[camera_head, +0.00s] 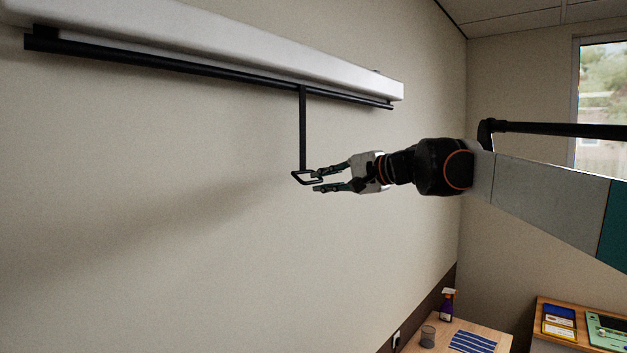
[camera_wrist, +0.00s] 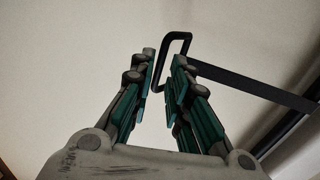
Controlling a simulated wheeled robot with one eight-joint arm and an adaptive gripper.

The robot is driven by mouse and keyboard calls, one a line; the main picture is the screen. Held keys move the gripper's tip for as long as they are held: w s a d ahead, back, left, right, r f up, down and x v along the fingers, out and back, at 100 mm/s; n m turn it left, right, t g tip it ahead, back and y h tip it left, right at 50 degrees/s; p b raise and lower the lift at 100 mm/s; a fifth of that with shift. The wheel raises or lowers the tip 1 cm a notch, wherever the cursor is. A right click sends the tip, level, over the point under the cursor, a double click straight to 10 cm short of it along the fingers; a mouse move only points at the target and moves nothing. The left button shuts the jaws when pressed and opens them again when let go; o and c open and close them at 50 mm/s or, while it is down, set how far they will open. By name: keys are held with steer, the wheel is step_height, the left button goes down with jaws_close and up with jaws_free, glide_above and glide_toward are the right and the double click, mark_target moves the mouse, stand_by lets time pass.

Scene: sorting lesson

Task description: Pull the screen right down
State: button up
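The screen's long white casing (camera_head: 220,42) is fixed high on the wall, with a black bar (camera_head: 200,70) along its underside. No screen cloth shows below the bar. A black strap (camera_head: 302,130) hangs from the bar and ends in a rectangular handle loop (camera_head: 296,174). The loop also shows in the wrist view (camera_wrist: 177,36), at and just beyond my fingertips. My gripper (camera_head: 317,180) is open, with its fingertips at the right side of the loop. In the wrist view, part of the loop shows in the gap between the fingers (camera_wrist: 164,58); whether they touch it cannot be told.
Below at the right, a wooden table holds a spray bottle (camera_head: 447,303), a grey cup (camera_head: 428,337) and a blue striped item (camera_head: 472,343). A second table at far right bears a blue-and-yellow tray (camera_head: 559,322). The wall below the loop is clear.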

mark_target(315, 182)
steer(key=shift+x, duration=2.2)
jaws_close()
